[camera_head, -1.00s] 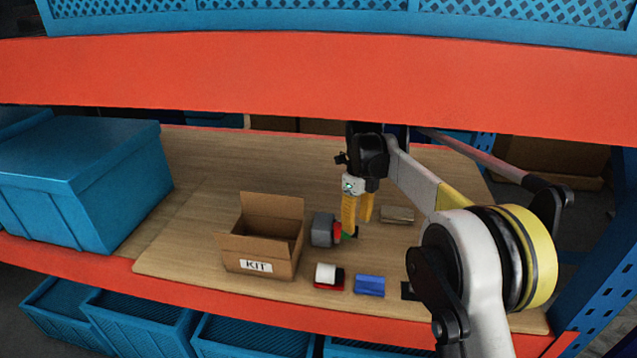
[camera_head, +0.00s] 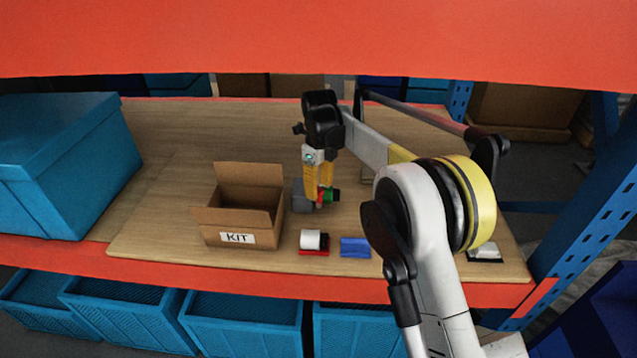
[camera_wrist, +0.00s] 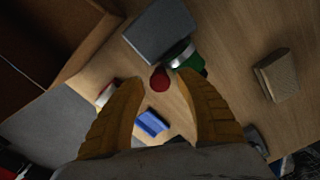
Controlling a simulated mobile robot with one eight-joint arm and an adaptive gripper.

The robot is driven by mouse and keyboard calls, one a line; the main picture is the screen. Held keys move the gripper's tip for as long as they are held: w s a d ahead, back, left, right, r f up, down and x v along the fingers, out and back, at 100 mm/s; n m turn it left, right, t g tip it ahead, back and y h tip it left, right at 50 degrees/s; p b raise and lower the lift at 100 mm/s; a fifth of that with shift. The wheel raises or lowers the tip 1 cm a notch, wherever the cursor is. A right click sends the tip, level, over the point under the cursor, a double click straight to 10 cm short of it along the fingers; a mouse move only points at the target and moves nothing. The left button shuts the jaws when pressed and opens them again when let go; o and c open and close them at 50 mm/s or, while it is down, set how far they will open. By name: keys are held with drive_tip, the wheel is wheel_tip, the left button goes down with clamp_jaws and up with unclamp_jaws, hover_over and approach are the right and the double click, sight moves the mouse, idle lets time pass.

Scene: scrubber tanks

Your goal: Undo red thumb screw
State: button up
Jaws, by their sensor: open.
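The red thumb screw (camera_wrist: 159,77) shows in the wrist view between and just beyond my fingertips, beside a grey block (camera_wrist: 157,30) and a green round part (camera_wrist: 190,62). In the head view the red screw (camera_head: 320,197) is small and partly hidden by my yellow fingers, with the grey block (camera_head: 301,199) to its left and the green part (camera_head: 331,196) to its right. My gripper (camera_head: 318,185) points down over them with its fingers apart; it also shows in the wrist view (camera_wrist: 161,83). I see no clear contact with the screw.
An open cardboard box marked KIT (camera_head: 206,226) stands left of the grey block. A white roll on a red base (camera_head: 313,241) and a blue block (camera_head: 355,247) lie near the front edge. A blue bin (camera_head: 65,165) is far left. An orange beam (camera_head: 300,40) runs above.

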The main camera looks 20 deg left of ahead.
drive_tip(key=shift+a+f, duration=0.25)
drive_tip(key=shift+f, duration=0.45)
drive_tip(key=shift+d+r, duration=0.1)
drive_tip(key=shift+d, duration=0.15)
drive_tip(key=m, duration=0.5)
drive_tip(key=shift+m, duration=0.4)
clamp_jaws()
drive_tip(key=n, duration=0.6)
drive_tip(key=shift+n, duration=0.4)
